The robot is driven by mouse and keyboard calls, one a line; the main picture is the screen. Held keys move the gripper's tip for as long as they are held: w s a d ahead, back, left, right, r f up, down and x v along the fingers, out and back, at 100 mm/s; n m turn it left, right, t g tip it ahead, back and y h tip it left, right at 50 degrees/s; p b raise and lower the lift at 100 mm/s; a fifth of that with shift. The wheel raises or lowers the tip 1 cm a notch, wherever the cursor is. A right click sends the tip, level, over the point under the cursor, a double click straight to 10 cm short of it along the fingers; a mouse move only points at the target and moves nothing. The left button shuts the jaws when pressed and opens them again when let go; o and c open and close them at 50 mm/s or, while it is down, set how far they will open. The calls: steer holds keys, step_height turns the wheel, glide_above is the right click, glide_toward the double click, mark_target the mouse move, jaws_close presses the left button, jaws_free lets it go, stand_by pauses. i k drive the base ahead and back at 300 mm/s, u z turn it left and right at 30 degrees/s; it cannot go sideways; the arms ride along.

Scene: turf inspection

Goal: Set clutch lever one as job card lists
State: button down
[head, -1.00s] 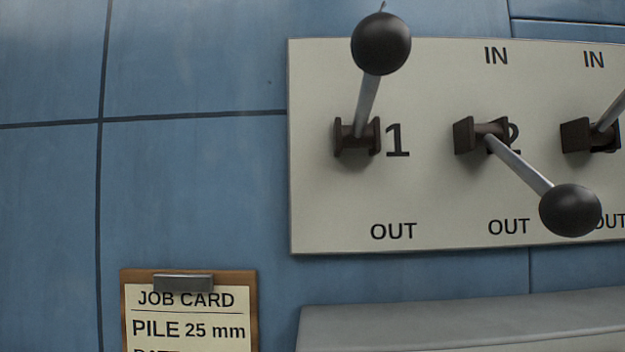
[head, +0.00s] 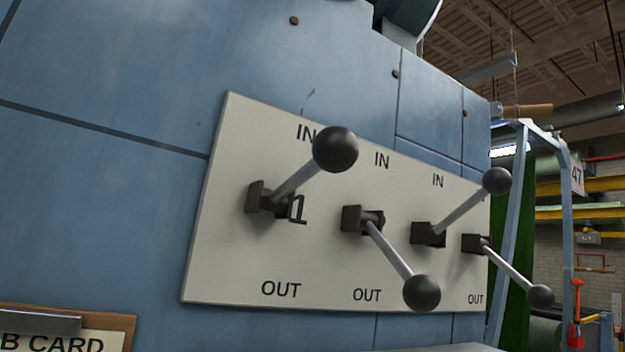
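Clutch lever one (head: 300,181) is at the left end of a cream panel (head: 225,245). It has a black ball knob and a metal rod, and it points up toward the IN label. Its number 1 shows beside the dark bracket, partly hidden by it. The job card (head: 60,342) is at the lower left edge on a brown clipboard; only part of its heading shows, and its listed lines are out of view. My gripper does not show in the head view.
Lever two (head: 392,251) points down toward OUT. The third lever (head: 461,210) points up and the fourth (head: 512,268) points down. The panel is on a blue machine wall (head: 110,190). A grey ledge (head: 455,348) shows below. A blue frame with a 47 sign (head: 577,177) stands at right.

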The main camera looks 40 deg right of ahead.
mark_target(335, 150)
steer(key=z, duration=0.05)
steer(key=k, duration=1.1)
steer(key=z, duration=0.35)
steer(key=i, duration=1)
steer(key=u, duration=0.05)
